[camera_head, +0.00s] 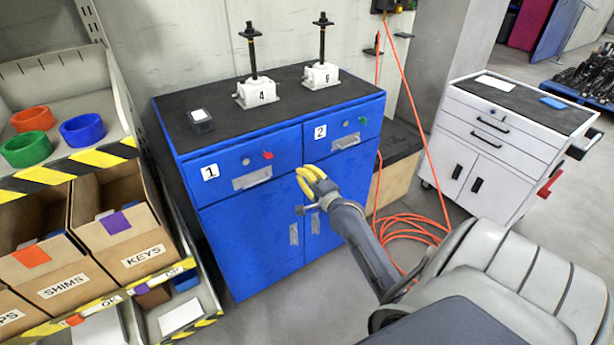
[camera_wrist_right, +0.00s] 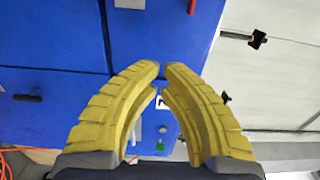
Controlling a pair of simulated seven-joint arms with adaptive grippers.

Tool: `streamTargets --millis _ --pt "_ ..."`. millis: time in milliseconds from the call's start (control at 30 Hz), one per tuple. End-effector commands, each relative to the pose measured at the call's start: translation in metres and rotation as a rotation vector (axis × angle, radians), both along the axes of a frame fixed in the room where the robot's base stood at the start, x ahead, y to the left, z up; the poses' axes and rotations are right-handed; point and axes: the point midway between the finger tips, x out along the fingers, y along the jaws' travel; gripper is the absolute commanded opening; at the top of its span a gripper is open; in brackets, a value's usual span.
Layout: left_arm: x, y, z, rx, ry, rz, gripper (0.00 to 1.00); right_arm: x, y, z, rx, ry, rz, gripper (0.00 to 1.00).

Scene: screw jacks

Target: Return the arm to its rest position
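My right gripper (camera_head: 305,172) reaches in from the lower right in the head view, in front of the blue cabinet (camera_head: 255,235), below drawer 2. Its yellow fingers also show in the right wrist view (camera_wrist_right: 161,68); the curved tips come together with nothing between them, so it is shut and empty. Whether it touches the cabinet cannot be told. My left gripper is not in view. Two white screw jacks, number 4 (camera_head: 257,94) and number 6 (camera_head: 321,76), stand upright on the cabinet's dark top.
Both cabinet drawers look closed. A small black box (camera_head: 201,121) lies on top. At left is a rack with a KEYS bin (camera_head: 143,250) and coloured rings (camera_head: 82,130). An orange hose (camera_head: 410,228) coils on the floor near a white cabinet (camera_head: 490,150).

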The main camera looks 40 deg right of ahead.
Motion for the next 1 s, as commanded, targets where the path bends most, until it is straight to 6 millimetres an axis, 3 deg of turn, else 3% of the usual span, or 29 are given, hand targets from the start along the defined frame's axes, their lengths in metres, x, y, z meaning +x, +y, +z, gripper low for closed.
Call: streamTargets --millis 367,567,667,767,1000 --pt "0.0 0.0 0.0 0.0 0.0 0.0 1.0 -0.018 0.003 0.0 -0.016 0.003 0.0 0.0" --pt "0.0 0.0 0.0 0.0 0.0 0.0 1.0 -0.019 -0.001 -0.006 -0.192 0.041 -0.012 0.0" --pt "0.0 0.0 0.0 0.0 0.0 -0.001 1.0 -0.018 -0.008 -0.044 -0.353 0.133 -0.021 0.0" --pt "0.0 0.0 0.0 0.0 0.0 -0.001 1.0 -0.019 -0.007 -0.095 -0.502 0.246 -0.004 0.0" --pt "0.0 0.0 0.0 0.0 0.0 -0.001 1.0 -0.048 0.017 -0.236 -0.814 0.524 0.128 0.0"
